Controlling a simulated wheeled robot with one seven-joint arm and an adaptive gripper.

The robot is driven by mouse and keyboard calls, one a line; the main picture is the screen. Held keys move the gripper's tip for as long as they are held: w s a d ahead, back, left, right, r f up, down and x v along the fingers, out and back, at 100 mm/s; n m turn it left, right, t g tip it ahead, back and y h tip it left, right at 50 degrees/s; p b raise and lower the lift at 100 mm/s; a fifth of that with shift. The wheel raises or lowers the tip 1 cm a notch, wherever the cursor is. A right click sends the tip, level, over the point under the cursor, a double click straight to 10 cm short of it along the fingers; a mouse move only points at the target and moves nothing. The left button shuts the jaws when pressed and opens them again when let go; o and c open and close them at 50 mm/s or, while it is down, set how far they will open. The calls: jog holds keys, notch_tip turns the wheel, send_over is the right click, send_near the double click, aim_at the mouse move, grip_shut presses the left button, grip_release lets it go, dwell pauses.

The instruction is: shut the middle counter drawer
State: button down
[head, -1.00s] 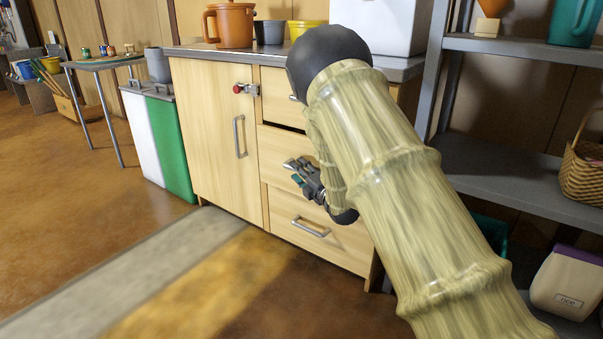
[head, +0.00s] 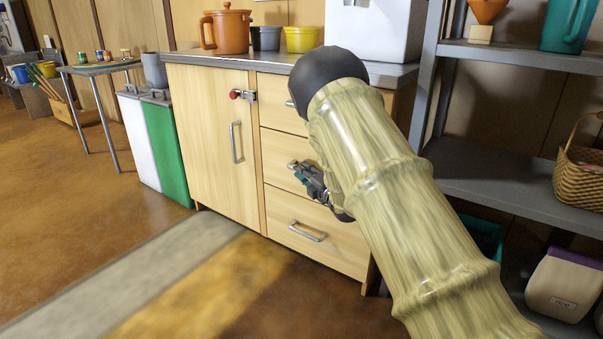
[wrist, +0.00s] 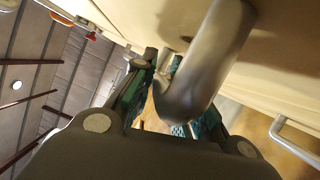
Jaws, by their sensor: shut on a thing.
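The middle counter drawer (head: 279,150) has a pale wood front between an upper and a lower drawer. Its front looks level with those two in the head view, and no dark opening shows above it. My gripper (head: 306,176) is at this front, shut on the drawer's metal handle (head: 292,164). In the wrist view the handle (wrist: 207,65) is large and lies between the fingers of my gripper (wrist: 172,103). My arm hides the right part of the drawer front.
The lower drawer (head: 335,252) and upper drawer (head: 275,105) look shut. A cabinet door with a red-knobbed latch (head: 236,94) is at the left. An orange pot (head: 226,33) stands on the counter. A grey shelf (head: 500,180) is close at the right.

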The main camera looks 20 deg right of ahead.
jog(key=c, duration=1.4)
grip_release()
jog(key=shift+w+d, duration=0.1)
jog(key=shift+d, duration=0.2)
jog(key=shift+a, duration=0.1)
jog(key=v, duration=1.2)
jog(key=shift+f, duration=0.1)
